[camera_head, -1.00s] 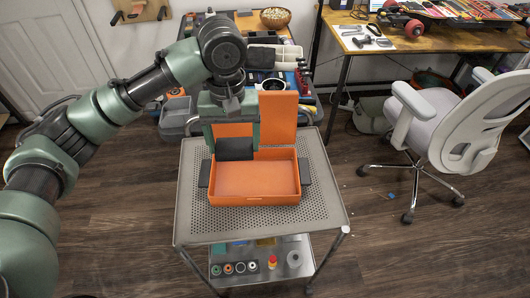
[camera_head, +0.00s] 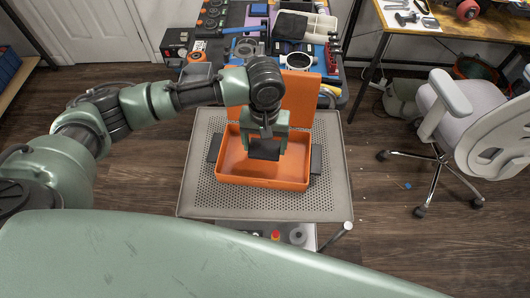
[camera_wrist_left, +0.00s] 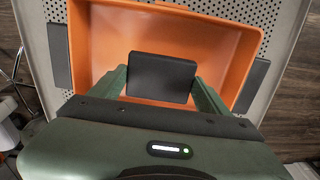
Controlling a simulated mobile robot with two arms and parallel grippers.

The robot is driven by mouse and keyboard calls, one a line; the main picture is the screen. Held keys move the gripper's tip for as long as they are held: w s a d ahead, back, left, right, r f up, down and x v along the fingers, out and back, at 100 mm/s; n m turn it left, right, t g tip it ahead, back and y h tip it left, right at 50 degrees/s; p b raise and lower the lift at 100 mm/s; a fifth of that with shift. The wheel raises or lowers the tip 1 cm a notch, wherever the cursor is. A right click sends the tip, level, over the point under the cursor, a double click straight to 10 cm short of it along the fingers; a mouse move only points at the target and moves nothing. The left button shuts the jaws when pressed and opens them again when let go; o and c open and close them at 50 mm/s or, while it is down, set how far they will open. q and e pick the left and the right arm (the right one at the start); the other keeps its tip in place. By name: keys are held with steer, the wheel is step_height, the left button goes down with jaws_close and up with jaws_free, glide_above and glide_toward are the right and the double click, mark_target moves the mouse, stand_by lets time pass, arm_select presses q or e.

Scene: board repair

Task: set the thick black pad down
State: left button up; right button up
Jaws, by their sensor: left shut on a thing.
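The thick black pad (camera_head: 264,149) is a dark, flat block. My left gripper (camera_head: 265,140) is shut on it and holds it over the orange box, near the middle. In the left wrist view the pad (camera_wrist_left: 161,77) sits between the two green fingers, with the orange box (camera_wrist_left: 100,40) behind it. The orange box (camera_head: 240,180) is open, its lid (camera_head: 303,100) raised at the back. From these views I cannot tell whether the pad touches the box floor. My right gripper is not in view.
The box stands on a perforated grey cart top (camera_head: 200,195) with free room around it. Dark side pieces (camera_head: 316,158) flank the box. Behind is a cluttered tool bench (camera_head: 255,40). An office chair (camera_head: 480,110) stands at the right.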

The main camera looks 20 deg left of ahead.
mark_target(265, 154)
arm_select(q)
steer(key=shift+f, duration=2.45)
steer(key=o, duration=1.9)
steer(key=shift+f, duration=0.15)
step_height(265, 154, up, 12)
steer(key=shift+r, duration=0.15)
